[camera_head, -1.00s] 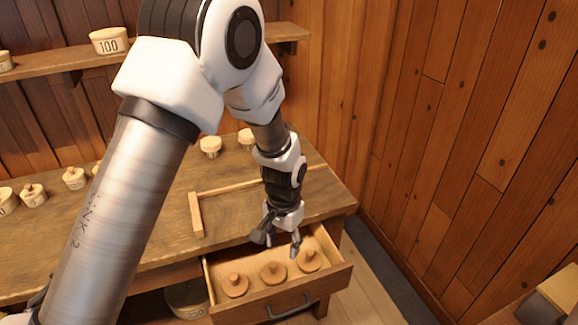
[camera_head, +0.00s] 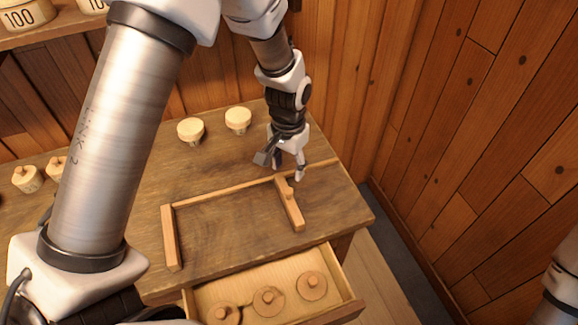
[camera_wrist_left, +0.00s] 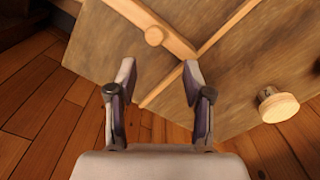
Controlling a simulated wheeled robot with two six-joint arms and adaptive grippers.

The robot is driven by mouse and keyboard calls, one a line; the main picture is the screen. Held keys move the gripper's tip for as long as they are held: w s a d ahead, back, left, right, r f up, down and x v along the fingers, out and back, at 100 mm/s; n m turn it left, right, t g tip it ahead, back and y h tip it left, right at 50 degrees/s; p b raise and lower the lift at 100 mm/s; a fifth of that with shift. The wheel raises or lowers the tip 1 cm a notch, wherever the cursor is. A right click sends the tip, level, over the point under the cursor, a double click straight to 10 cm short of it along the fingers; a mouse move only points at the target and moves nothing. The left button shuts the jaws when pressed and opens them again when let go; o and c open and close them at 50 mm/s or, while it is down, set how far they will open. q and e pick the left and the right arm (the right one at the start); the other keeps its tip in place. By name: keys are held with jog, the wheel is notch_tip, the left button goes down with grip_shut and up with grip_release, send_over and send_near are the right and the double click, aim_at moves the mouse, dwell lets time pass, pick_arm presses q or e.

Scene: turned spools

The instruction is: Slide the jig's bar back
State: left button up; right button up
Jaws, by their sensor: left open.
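The jig lies on the bench: a thin wooden rail (camera_head: 225,193) runs along its back, with a fixed end block (camera_head: 170,237) at the left. The movable bar (camera_head: 291,207), with a small round knob (camera_head: 288,191), sits toward the right, its far end at the rail. My left gripper (camera_head: 281,170) is open and empty at the bar's far end, pointing down. In the left wrist view, the bar (camera_wrist_left: 175,43) and knob (camera_wrist_left: 154,36) show beyond the fingertips (camera_wrist_left: 160,76), not clasped. Contact with the rail cannot be told. My right gripper is out of view.
An open drawer (camera_head: 340,314) below the bench front holds several round wooden pieces with knobs. Two pale spools (camera_head: 190,130) (camera_head: 238,120) stand at the back of the bench. A plank wall (camera_head: 480,120) rises on the right. The bench inside the jig is clear.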

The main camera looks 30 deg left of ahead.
aim_at(288, 191)
pick_arm(q)
jog(key=shift+s+d+f+p, duration=0.2)
jog(key=shift+s+d+f, duration=0.1)
jog(key=shift+s+f, duration=0.2)
jog(key=shift+s+d+f+p, duration=0.15)
jog(key=shift+s+d+f, duration=0.2)
jog(key=shift+f, duration=0.2)
jog(key=f, duration=0.4)
jog(key=shift+w+a+p, duration=0.3)
jog(key=shift+a, duration=0.1)
jog(key=shift+w+f, duration=0.15)
jog(key=shift+f, duration=0.1)
jog(key=shift+s+d+r, duration=0.1)
jog(key=shift+s+r, duration=0.05)
jog(key=shift+s, duration=0.05)
jog(key=shift+c, duration=0.4)
jog(key=shift+s, duration=0.15)
grip_shut()
